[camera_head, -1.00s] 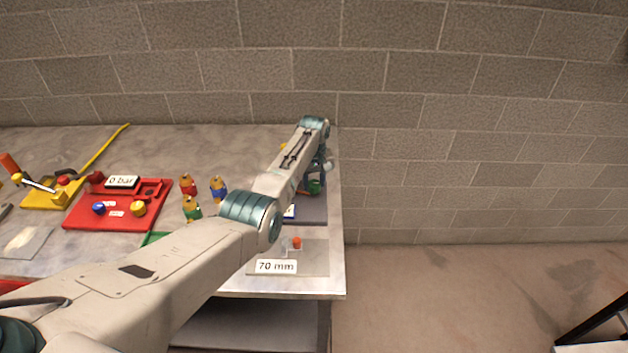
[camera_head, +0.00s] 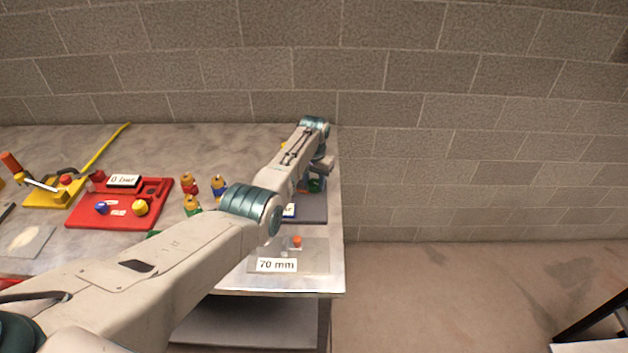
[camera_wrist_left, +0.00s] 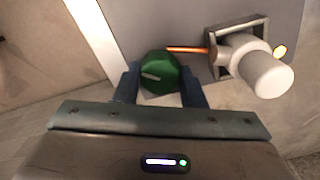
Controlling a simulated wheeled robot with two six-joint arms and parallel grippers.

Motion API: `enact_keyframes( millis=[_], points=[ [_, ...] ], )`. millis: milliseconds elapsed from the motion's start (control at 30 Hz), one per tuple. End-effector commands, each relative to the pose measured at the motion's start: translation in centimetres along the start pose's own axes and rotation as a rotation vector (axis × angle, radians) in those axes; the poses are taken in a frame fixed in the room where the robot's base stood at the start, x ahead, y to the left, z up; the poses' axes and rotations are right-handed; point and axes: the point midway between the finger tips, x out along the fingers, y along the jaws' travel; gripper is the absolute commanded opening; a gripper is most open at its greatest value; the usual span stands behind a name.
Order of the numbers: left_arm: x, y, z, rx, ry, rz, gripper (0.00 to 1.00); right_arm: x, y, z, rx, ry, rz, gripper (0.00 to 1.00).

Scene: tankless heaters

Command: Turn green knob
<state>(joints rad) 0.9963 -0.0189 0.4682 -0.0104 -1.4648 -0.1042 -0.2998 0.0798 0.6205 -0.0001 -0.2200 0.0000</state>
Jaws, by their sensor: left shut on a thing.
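The green knob (camera_wrist_left: 160,73) shows in the left wrist view, with a pale mark on its face. My left gripper (camera_wrist_left: 160,88) has one finger on each side of it and is shut on it. In the head view the green knob (camera_head: 315,186) is a small patch at the far right of the table, partly hidden by my wrist. My left arm reaches across the table to it. My right gripper is not in view.
A white cylinder (camera_wrist_left: 262,68) in a grey bracket stands right of the knob. A red panel (camera_head: 120,204) with knobs and several coloured bottles (camera_head: 190,185) stand to the left. A 70 mm plate (camera_head: 316,256) lies near the front edge. The table ends just right of my gripper.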

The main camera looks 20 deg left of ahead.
Motion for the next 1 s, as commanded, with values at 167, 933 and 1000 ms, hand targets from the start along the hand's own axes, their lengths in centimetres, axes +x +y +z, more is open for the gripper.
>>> enact_keyframes(
  millis=[167,933,1000],
  points=[
    [-0.03,-0.01,-0.02,0.024,0.001,0.0,0.14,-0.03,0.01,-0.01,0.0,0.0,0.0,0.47],
    [-0.05,0.0,-0.02,0.027,0.001,0.0,0.59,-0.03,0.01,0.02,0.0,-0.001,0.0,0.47],
    [-0.22,0.0,-0.03,0.027,0.001,0.0,0.59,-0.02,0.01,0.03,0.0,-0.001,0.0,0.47]
  ],
)
